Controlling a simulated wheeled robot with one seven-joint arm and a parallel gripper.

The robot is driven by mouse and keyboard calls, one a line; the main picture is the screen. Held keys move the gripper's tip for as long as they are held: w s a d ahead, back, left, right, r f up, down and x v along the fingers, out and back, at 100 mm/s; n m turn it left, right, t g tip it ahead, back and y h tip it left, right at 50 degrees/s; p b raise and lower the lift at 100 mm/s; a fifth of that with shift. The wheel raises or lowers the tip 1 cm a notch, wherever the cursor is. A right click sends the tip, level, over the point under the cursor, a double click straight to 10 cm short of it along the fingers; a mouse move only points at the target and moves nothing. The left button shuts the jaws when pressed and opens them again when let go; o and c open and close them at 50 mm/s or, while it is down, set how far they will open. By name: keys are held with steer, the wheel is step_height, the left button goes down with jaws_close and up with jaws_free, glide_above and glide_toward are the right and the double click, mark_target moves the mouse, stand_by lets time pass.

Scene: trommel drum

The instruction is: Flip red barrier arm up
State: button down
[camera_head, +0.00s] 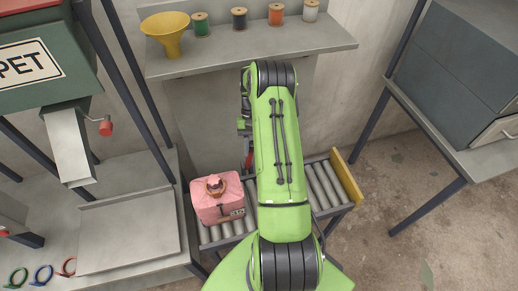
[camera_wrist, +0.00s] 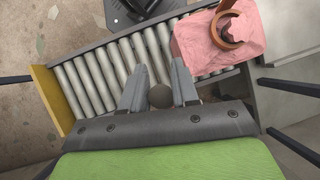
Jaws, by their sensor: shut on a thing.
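A small red piece (camera_head: 249,160), likely part of the red barrier arm, shows at the left edge of my green arm above the roller conveyor; the rest is hidden behind my arm. My gripper (camera_wrist: 158,84) is over the rollers in the wrist view. Its two fingers stand on either side of a dull brown-grey round knob (camera_wrist: 160,96) and are shut on it. I cannot tell from the picture whether this knob belongs to the barrier arm. The head view hides my gripper behind the arm.
A pink bale (camera_head: 217,199) with a brown ring on top sits on the conveyor rollers (camera_head: 320,186), left of my arm. A yellow end plate (camera_head: 346,178) closes the right end. A shelf (camera_head: 250,50) holds a yellow funnel (camera_head: 167,32) and several spools.

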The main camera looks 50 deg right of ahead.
steer(key=shift+w+d+r, duration=0.25)
steer(key=shift+w+d, duration=0.15)
steer(key=shift+d, duration=0.1)
steer(key=c, duration=0.9)
jaws_free()
steer(key=shift+s+d, duration=0.1)
steer(key=shift+c, duration=0.2)
steer(key=shift+r, duration=0.1)
step_height(320, 180, up, 10)
steer(key=shift+f, duration=0.15)
